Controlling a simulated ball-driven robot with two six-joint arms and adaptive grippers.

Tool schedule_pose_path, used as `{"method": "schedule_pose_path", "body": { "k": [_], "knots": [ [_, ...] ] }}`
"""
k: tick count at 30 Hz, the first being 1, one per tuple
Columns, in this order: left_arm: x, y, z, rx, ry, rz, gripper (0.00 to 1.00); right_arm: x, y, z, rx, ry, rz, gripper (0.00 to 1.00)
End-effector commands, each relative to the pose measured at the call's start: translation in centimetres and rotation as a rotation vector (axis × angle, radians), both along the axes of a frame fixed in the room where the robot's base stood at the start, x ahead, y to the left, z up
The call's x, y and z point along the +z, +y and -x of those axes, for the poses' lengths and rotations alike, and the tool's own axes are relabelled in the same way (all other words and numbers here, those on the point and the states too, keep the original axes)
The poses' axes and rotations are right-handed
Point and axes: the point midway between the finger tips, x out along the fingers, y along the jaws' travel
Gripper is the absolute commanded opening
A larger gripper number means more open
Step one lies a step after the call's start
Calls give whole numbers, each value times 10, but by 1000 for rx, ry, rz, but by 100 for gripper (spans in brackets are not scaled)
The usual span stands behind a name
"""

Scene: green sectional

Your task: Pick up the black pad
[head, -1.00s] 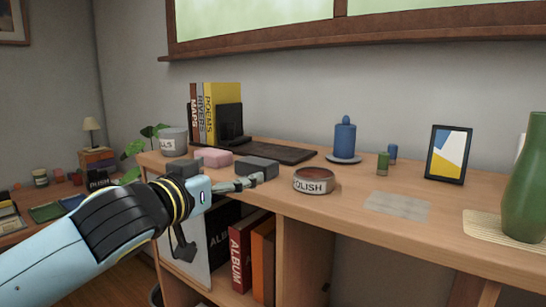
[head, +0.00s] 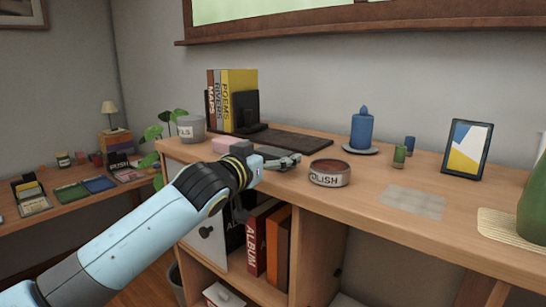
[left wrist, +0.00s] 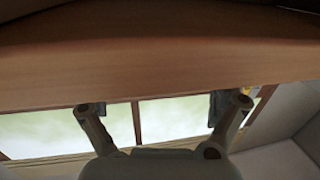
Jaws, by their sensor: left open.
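The pad is not identifiable there. My right gripper is not in view.
A POLISH tin (head: 330,173) stands close right of my left gripper. A pink block (head: 222,144) and a pot (head: 191,128) are to the left. The dark mat (head: 290,139) and bookend with books (head: 238,95) are behind.

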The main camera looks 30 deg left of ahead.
Motion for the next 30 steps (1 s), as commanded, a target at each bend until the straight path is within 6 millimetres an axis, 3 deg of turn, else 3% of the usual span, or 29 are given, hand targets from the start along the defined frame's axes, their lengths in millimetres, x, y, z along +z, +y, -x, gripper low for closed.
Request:
{"method": "schedule_pose_path", "body": {
  "k": [1,9,20,28,30],
  "knots": [
    [0,0,0,0,0,0,96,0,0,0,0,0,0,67],
    [0,0,0,0,0,0,61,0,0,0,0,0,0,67],
    [7,0,0,0,-3,-1,61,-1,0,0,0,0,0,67],
    [45,0,0,-1,-6,-2,61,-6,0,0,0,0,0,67],
    [51,-17,0,0,-6,10,61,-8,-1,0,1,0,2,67]
  ]
}}
